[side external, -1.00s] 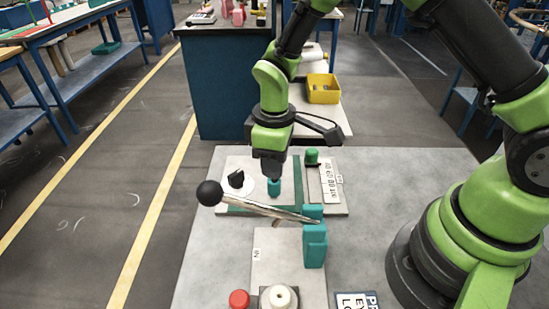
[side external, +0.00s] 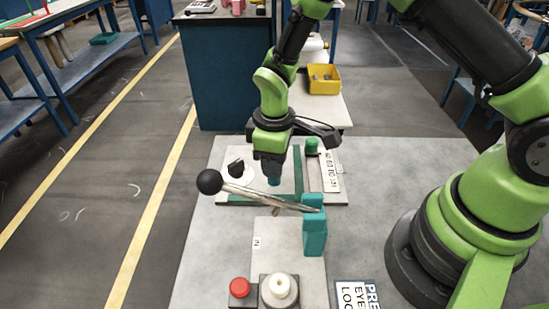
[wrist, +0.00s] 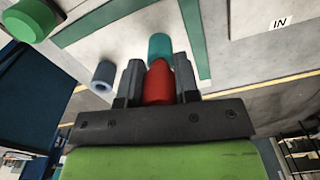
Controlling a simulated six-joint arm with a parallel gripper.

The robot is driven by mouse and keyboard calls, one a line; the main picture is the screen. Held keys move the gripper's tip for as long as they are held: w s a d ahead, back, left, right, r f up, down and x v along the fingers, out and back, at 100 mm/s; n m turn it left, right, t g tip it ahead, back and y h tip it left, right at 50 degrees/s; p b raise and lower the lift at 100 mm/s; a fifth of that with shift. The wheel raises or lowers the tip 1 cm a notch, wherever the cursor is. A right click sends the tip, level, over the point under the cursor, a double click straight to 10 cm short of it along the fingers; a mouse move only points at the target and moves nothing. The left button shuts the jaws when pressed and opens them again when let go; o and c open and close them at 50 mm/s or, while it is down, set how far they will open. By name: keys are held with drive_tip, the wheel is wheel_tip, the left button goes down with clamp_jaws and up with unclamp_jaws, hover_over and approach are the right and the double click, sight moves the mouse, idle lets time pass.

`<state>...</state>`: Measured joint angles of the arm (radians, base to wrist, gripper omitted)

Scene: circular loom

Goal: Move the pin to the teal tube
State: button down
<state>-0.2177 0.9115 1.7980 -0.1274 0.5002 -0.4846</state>
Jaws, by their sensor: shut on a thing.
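My gripper (wrist: 158,80) is shut on a red pin (wrist: 158,84), which shows between its two dark fingers in the wrist view. The teal tube (wrist: 160,46) stands just beyond the pin's tip and is partly hidden by it. In the side view my gripper (side external: 271,170) points down at the board, and the teal tube (side external: 273,182) shows directly below the fingers. The pin is hidden there. I cannot tell whether the pin touches or enters the tube.
A blue-grey tube (wrist: 103,75) stands left of the fingers. A lever with a black ball (side external: 210,182) slants in front of the gripper to a teal block (side external: 314,232). A green knob (side external: 311,146) is at the right. A red button (side external: 239,287) is at the front.

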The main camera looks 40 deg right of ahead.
drive_tip(key=shift+r, duration=0.2)
idle(1.1)
drive_tip(key=shift+f, duration=0.15)
idle(1.5)
drive_tip(key=shift+f, duration=0.1)
drive_tip(key=c, duration=0.8)
unclamp_jaws()
wheel_tip(320, 180, up, 10)
drive_tip(key=shift+f, duration=0.1)
